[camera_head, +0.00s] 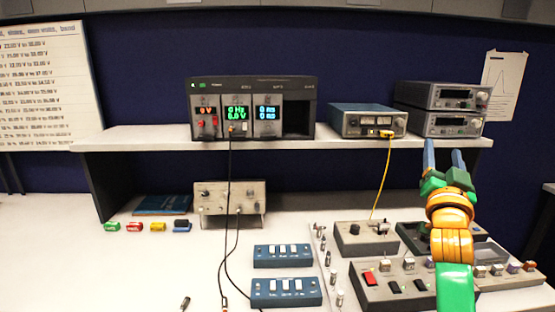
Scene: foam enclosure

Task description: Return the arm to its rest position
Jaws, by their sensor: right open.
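My right arm comes in from the lower right, with green, orange and yellow segments. My right gripper (443,158) has two blue fingers that point up and stand apart. It is open, and nothing shows between the fingers. In the picture it lies in front of the right end of the shelf, just below the stacked instruments. My left gripper and left arm are not in view.
A white shelf (280,148) carries a black instrument rack (205,91), a blue instrument (345,122) and two stacked instruments (452,96). Below are grey control boxes (375,292), blue switch boxes (286,293) and hanging cables. The table's left front is mostly clear.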

